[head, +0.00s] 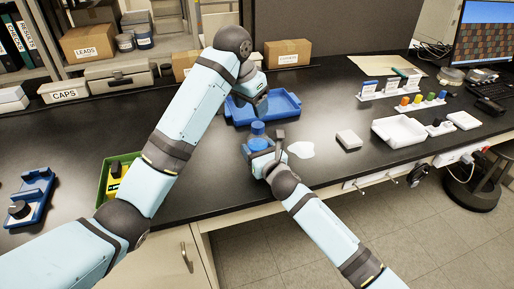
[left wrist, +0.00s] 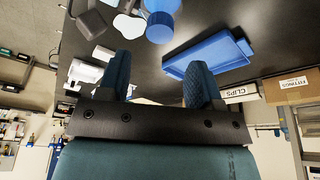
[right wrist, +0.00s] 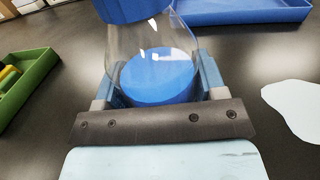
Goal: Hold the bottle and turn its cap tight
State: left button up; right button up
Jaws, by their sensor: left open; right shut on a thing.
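The bottle (right wrist: 150,45) is clear, with blue inside at its bottom. It stands upright on the black bench in the head view. Its blue cap (head: 257,128) is on top and also shows in the right wrist view (right wrist: 132,8); I cannot tell how tight it sits. My right gripper (head: 262,153) is shut around the bottle's body, with one finger on each side. My left gripper (left wrist: 159,78) is open and empty, apart from the bottle and cap. In the head view it is up behind the bottle, near the blue tray, its fingers mostly hidden by my arm.
A blue tray (head: 284,107) lies behind the bottle. A green bin (head: 107,182) is partly behind my left arm.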

pick_arm(q)
jog(key=shift+r, duration=0.15)
jog(key=v, duration=1.2)
dwell(0.6)
pick_arm(e)
jog(key=o, duration=1.6)
